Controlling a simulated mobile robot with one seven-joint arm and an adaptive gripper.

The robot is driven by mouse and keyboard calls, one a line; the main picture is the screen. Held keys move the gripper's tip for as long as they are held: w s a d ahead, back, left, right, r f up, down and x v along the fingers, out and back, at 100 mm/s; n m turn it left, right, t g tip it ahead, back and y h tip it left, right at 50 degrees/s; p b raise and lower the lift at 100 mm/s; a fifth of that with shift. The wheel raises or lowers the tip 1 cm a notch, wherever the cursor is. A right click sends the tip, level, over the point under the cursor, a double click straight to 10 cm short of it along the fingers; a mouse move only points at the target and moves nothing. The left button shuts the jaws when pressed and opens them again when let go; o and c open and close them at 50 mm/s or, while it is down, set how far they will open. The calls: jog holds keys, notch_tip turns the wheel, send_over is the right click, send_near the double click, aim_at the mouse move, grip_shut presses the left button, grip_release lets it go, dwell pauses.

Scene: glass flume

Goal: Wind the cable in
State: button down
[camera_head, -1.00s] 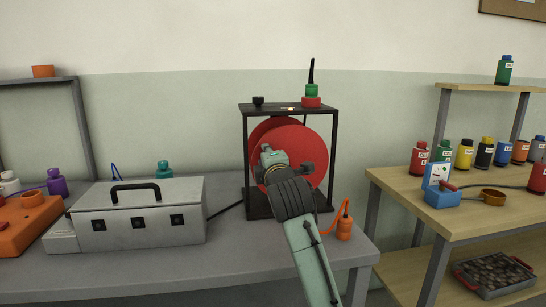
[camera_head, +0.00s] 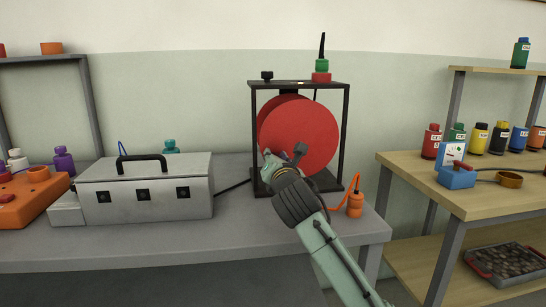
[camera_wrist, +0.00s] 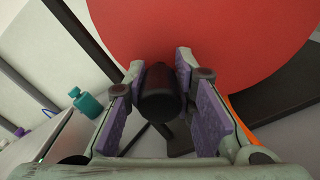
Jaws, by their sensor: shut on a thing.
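The red cable reel (camera_head: 315,137) stands in a black open frame (camera_head: 346,130) on the grey bench. My gripper (camera_head: 272,168) is at the lower left of the reel's front. In the wrist view, my gripper's purple-padded fingers (camera_wrist: 158,85) are shut on a dark cylindrical handle (camera_wrist: 160,103) in front of the red disc (camera_wrist: 215,35). In the head view my gripper hides this handle. An orange cable (camera_head: 358,185) runs at the frame's right foot, by an orange plug-like piece (camera_head: 355,204). A dark cable (camera_head: 235,187) runs between the frame and a grey box.
The grey box (camera_head: 145,190) with a black carrying handle stands left of the reel. A wooden bench (camera_head: 430,185) with bottles and a blue meter (camera_head: 457,177) is at the right. A black knob and a green-red piece with a black rod (camera_head: 321,66) sit on the frame's top.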

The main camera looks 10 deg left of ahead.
jog(key=shift+w+d+f+n+b, duration=0.1)
jog(key=shift+d+f+n+b, duration=0.25)
jog(key=shift+n, duration=0.3)
jog(key=shift+d+f+n, duration=0.1)
jog(key=shift+f+n, duration=0.35)
jog(key=shift+n, duration=0.2)
jog(key=c, duration=1.3)
grip_release()
jog(key=shift+c, duration=0.2)
jog(key=v, duration=1.2)
